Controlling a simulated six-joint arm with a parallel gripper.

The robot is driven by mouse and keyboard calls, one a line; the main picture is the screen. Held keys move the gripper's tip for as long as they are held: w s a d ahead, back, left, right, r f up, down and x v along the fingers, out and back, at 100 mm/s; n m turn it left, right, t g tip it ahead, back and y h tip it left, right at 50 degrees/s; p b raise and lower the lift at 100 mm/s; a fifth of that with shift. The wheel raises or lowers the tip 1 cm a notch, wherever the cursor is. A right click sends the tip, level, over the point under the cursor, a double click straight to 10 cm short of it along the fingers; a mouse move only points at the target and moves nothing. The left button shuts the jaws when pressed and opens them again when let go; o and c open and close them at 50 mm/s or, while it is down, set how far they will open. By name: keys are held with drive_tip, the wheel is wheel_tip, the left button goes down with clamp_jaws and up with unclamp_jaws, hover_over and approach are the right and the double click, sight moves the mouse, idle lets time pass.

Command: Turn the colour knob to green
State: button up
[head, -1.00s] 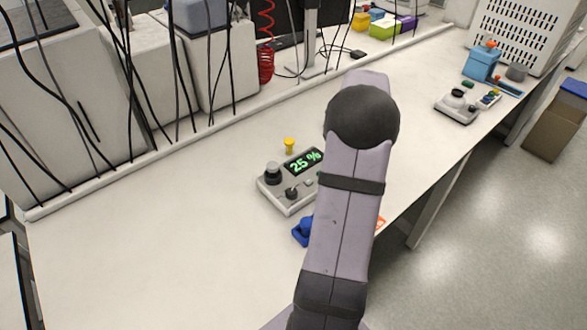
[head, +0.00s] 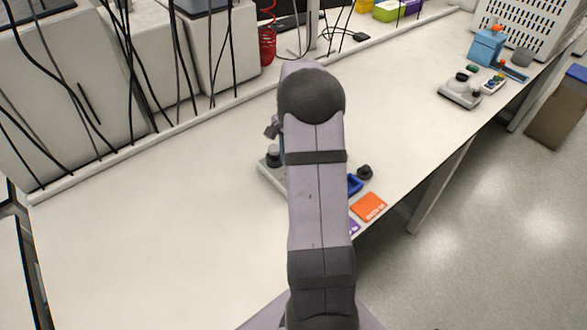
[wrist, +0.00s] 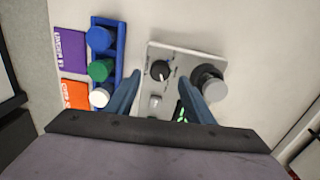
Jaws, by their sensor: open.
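The grey control box (wrist: 185,46) lies under my gripper (wrist: 158,78) in the wrist view. On it are a small black knob (wrist: 160,70) with a white pointer mark, a larger grey-and-black knob (wrist: 208,83), a pale button (wrist: 155,103) and a display with green characters (wrist: 181,112), partly covered by a finger. My gripper is open and empty. Its two blue-grey fingers appear on either side of the small knob; contact is not visible. Which knob sets colour is not legible. In the head view my arm hides most of the box (head: 268,175).
A blue rack (wrist: 121,45) with blue, green and white round caps stands beside the box, with purple (wrist: 71,48) and orange (wrist: 75,94) cards beyond it. In the head view, another grey device (head: 460,95) stands at the back right. The bench's left side is clear.

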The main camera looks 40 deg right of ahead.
drive_tip(key=shift+f+p, duration=0.5)
drive_tip(key=shift+f, duration=1.45)
drive_tip(key=c, duration=1)
